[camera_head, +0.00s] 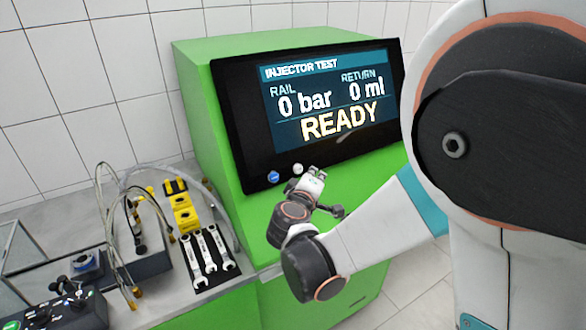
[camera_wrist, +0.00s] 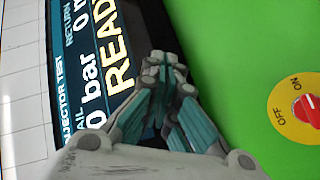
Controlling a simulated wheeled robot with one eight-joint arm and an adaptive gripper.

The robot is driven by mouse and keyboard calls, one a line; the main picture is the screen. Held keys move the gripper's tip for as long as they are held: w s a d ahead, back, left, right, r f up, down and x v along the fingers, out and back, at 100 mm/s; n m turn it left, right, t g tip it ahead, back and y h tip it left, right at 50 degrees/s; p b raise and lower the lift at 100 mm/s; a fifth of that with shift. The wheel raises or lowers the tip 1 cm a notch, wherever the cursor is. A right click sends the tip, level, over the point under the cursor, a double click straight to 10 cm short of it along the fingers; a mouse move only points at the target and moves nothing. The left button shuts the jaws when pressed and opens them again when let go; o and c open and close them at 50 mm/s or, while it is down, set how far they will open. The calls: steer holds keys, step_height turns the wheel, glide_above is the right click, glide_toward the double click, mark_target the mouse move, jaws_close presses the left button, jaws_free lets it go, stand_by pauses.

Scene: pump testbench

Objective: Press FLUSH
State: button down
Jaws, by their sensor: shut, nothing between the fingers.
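The green test bench (camera_head: 205,120) carries a black display panel (camera_head: 235,120) reading INJECTOR TEST, RAIL 0 bar, RETURN 0 ml and READY. A blue button (camera_head: 273,177) and a white button (camera_head: 298,168) sit on the panel's lower edge. I cannot read a FLUSH label on either. My gripper (camera_wrist: 160,65) is shut and empty, with its fingertips in front of the panel's lower edge in the wrist view. In the head view my gripper (camera_head: 312,182) is just right of and below the white button. Contact with the panel cannot be told, and my wrist may hide other buttons.
A red OFF/ON knob (camera_wrist: 306,107) on a yellow disc sits on the green face, right of my gripper in the wrist view. Left of the bench, a counter holds wrenches (camera_head: 207,255), yellow parts (camera_head: 183,210), and hoses (camera_head: 110,190).

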steer(key=shift+w+a+f+b, duration=0.25)
steer(key=shift+w+a+f, duration=0.1)
steer(key=shift+w, duration=0.25)
steer(key=shift+w+a+f+b, duration=0.2)
steer(key=shift+w+a+f, duration=0.15)
steer(key=shift+w, duration=0.3)
steer(key=shift+w+a+f+b, duration=0.3)
steer(key=shift+w+a, duration=0.1)
steer(key=shift+w, duration=0.2)
steer(key=shift+w+a+f, duration=0.15)
steer(key=shift+w+a, duration=0.05)
steer(key=shift+w, duration=0.1)
steer(key=shift+w+a+f+b, duration=0.25)
steer(key=shift+w+b, duration=0.1)
steer(key=shift+b, duration=0.15)
stand_by(1.0)
steer(key=shift+s+d+r, duration=0.4)
steer(key=shift+s+d, duration=0.1)
steer(key=shift+s, duration=0.15)
stand_by(0.4)
steer(key=s, duration=0.1)
steer(key=s+d+r, duration=0.1)
steer(key=s+d+r+p, duration=0.1)
steer(key=shift+s+d+r, duration=0.1)
steer(key=shift+s+d, duration=0.15)
steer(key=shift+s, duration=0.1)
